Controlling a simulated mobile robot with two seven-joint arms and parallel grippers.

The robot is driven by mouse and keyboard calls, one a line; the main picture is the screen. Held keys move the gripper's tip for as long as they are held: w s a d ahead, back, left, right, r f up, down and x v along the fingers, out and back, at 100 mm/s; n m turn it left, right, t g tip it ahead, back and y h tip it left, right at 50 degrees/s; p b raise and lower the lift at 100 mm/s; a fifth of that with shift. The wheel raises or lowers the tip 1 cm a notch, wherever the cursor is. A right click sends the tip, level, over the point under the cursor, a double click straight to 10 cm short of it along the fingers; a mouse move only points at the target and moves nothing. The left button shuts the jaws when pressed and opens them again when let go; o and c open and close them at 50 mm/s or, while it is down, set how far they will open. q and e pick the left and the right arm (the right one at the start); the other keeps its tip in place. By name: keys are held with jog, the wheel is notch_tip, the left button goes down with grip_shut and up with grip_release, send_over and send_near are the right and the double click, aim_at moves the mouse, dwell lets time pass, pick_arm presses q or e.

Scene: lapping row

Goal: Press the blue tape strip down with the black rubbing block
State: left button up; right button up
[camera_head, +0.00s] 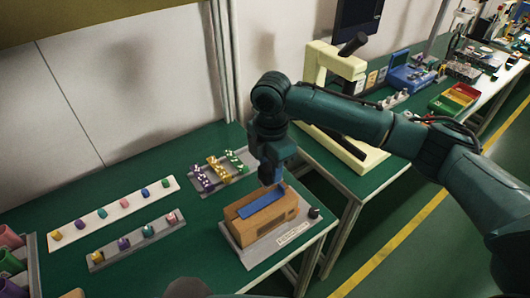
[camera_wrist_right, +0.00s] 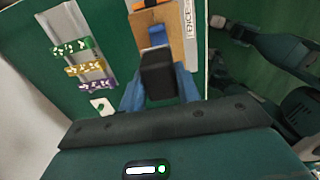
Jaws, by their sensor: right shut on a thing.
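The blue tape strip (camera_head: 262,203) lies along the top of a wooden block (camera_head: 262,224) on a grey plate at the right end of the near table. My right gripper (camera_head: 277,183) comes down from above at the far right end of the strip. In the right wrist view its blue fingers are shut on the black rubbing block (camera_wrist_right: 158,76). Part of the blue strip (camera_wrist_right: 157,35) shows just beyond the block. Whether the block touches the strip cannot be told. My left gripper is not in view.
A small dark knob (camera_head: 314,212) stands at the plate's right corner. A rack of purple, yellow and green pieces (camera_head: 218,173) lies behind the wooden block. Long strips with coloured pegs (camera_head: 116,217) lie left. A cream press frame (camera_head: 345,148) stands on the neighbouring table.

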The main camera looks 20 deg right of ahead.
aim_at(270, 183)
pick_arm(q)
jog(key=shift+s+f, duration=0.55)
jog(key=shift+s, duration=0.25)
pick_arm(e)
jog(key=shift+s+r, duration=0.1)
jog(key=shift+s, duration=0.05)
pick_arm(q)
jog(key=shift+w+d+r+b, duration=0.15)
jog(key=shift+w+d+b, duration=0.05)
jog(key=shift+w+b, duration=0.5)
pick_arm(e)
jog(key=shift+f, duration=2.9)
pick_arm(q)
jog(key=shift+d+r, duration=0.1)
pick_arm(e)
jog(key=shift+f, duration=0.1)
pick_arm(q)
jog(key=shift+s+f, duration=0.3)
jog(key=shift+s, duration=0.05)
pick_arm(e)
jog(key=shift+f, duration=0.2)
pick_arm(q)
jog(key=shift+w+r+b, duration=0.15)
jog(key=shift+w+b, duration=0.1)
jog(key=shift+b, duration=0.05)
pick_arm(e)
jog(key=shift+f, duration=0.25)
jog(key=shift+f, duration=0.1)
